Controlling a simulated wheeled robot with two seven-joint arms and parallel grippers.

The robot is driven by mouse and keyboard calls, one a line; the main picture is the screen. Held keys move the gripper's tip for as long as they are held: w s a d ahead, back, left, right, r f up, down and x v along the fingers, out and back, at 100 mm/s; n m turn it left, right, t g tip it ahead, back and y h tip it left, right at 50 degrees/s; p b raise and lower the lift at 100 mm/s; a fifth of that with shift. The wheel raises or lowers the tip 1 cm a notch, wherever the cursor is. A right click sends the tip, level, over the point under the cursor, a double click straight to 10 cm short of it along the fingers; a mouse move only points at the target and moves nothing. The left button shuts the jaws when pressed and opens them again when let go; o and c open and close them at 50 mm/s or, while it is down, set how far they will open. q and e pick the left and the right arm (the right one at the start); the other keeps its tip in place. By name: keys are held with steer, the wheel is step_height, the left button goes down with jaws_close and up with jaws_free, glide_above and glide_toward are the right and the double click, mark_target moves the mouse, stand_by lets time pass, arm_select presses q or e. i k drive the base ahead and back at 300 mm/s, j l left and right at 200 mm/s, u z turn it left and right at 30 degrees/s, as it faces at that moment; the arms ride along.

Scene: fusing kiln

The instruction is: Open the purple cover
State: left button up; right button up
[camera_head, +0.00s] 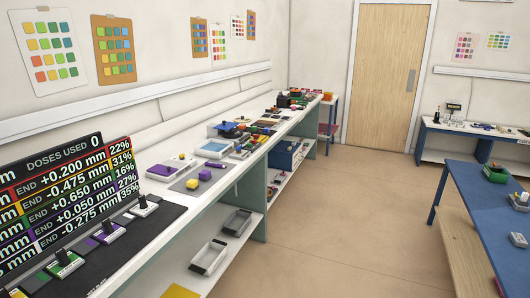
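On the black mat (150,237) at the lower left stands a row of small units with light grey bases and dark upright tops. One unit has a purple face (104,236); it stands between a unit with a green face (65,264) and a pale one (142,208). Whether the purple part is a cover, and whether it is open or shut, is too small to tell. Farther along the white bench, a white tray (172,167) holds a purple piece, and a small purple block (191,184) lies beside a yellow one. Neither of my grippers is in view.
A black display board (70,200) with coloured rows of numbers stands behind the units. The long white bench (165,235) runs away along the left wall, crowded with trays and parts. A blue table (490,205) stands at right. The floor (345,220) between is clear.

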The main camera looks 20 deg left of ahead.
mark_target(165, 171)
steer(key=i+u, duration=0.15)
steer(key=i, duration=0.4)
steer(key=i+l+u, duration=0.1)
steer(key=i, duration=0.45)
steer(key=i+l+u, duration=0.15)
steer(key=i, duration=0.4)
steer(key=l, duration=0.1)
